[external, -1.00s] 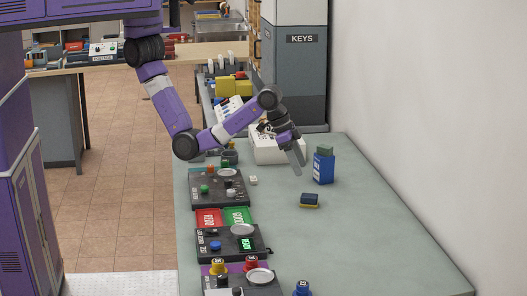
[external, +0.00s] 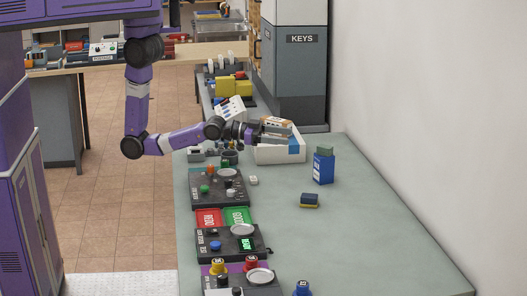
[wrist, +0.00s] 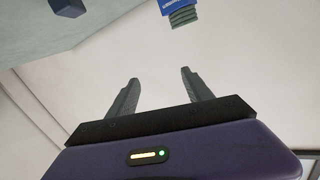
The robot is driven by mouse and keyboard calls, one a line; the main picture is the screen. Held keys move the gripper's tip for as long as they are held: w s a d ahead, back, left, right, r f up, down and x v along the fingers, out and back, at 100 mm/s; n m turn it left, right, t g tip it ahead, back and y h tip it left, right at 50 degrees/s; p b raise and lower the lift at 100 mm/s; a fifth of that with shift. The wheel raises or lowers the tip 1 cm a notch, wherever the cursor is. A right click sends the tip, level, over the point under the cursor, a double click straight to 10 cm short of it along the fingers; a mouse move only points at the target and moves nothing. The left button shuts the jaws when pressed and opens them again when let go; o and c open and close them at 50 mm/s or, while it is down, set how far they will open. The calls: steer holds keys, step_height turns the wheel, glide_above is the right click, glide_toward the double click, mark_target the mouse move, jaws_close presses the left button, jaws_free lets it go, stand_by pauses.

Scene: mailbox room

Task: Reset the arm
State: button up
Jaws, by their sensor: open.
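My gripper (external: 270,131) is at the far end of the table, in front of a white bin (external: 277,153) that it partly hides. My arm is bent at the elbow, with the forearm nearly level and the gripper pointing right. In the wrist view my gripper (wrist: 155,93) shows two grey fingers spread apart with nothing between them. The wrist view is tilted, with wall filling most of it.
A grey KEYS cabinet (external: 300,80) is behind. The table's right side is largely clear.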

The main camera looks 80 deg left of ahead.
steer(key=s+a+f+n+y, duration=0.1)
steer(key=s+a, duration=0.4)
steer(key=s, duration=0.5)
steer(key=s+a+f+n+g+y, duration=0.1)
steer(key=s+a+n+y, duration=0.1)
steer(key=s+a, duration=0.4)
steer(key=s+a+f+n+y, duration=0.1)
steer(key=s+a, duration=0.4)
steer(key=s, duration=1)
steer(key=shift+s+a+f+n+g+y, duration=0.15)
steer(key=shift+s+f+n+g+y, duration=0.2)
steer(key=shift+n+y, duration=0.5)
